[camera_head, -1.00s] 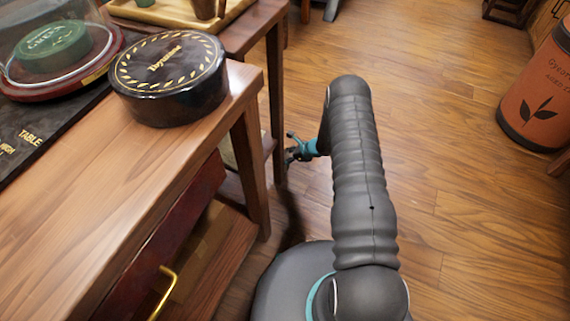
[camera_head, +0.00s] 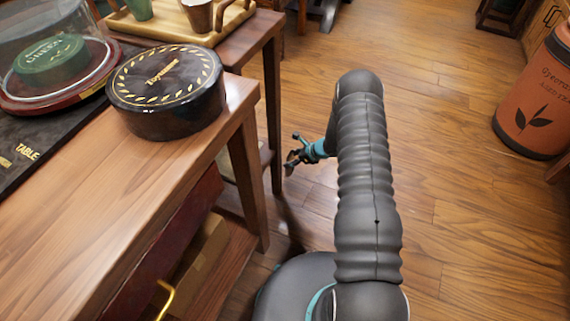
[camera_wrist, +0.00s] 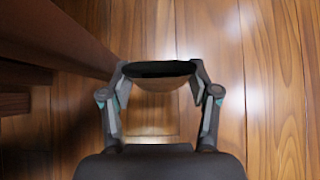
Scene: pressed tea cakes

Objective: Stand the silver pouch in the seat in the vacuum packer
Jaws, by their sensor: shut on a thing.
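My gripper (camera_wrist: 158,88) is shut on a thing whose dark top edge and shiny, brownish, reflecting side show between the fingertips. I take this thing for the silver pouch (camera_wrist: 155,84); its lower part is hidden from the wrist view. In the head view my gripper (camera_head: 293,160) hangs over the floor beside the table's legs, partly behind my arm, and the held thing is too small and dark to make out. The vacuum packer and its seat are in neither view.
A wooden table (camera_head: 75,230) stands on the left with a round black box (camera_head: 168,88) and a glass dome (camera_head: 45,45) over a green cake. A second table behind it bears a wooden tray (camera_head: 172,22). An orange canister (camera_head: 540,95) stands right. The floor between is clear.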

